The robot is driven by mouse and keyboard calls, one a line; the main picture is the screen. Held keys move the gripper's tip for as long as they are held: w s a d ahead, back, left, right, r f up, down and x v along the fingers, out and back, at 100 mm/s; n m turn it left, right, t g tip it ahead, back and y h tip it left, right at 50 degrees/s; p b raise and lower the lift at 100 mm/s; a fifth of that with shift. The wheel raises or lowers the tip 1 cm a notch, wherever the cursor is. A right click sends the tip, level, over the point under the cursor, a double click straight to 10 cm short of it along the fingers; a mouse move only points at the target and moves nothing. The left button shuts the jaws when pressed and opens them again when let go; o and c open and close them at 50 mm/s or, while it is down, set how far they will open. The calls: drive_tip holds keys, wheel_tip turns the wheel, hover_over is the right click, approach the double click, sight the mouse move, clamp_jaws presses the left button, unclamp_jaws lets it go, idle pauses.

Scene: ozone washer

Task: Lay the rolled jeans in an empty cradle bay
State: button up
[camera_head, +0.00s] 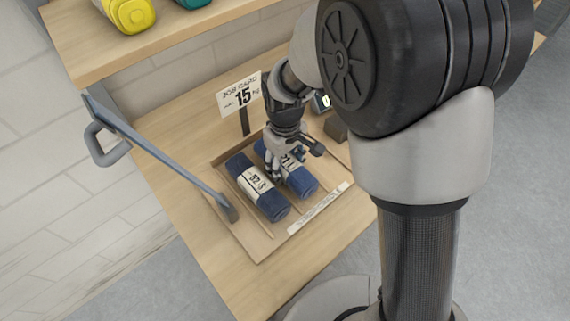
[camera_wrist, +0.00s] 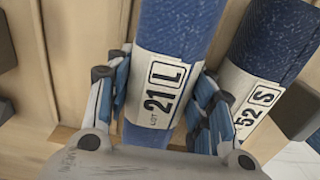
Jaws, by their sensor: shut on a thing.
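My gripper (camera_head: 291,160) is shut on a rolled pair of blue jeans (camera_head: 303,183) with a white band. In the wrist view my gripper (camera_wrist: 165,90) has fingers on both sides of this roll (camera_wrist: 183,25), whose band reads LOT 21 L. The roll lies along the wooden cradle tray (camera_head: 256,248); whether it touches the tray floor I cannot tell. A second jeans roll (camera_head: 270,205) lies beside it, on the left in the head view; in the wrist view this roll (camera_wrist: 268,45), marked 52 S, is on the right. Bare wood with divider strips shows on the held roll's other side.
A job card sign (camera_head: 241,97) reading 15 kg stands behind the tray. A dark block (camera_head: 335,128) is at the back right. An upper shelf (camera_head: 165,40) carries a yellow roll (camera_head: 131,13).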

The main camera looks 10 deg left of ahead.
drive_tip(key=shift+r, duration=0.1)
drive_tip(key=o, duration=1)
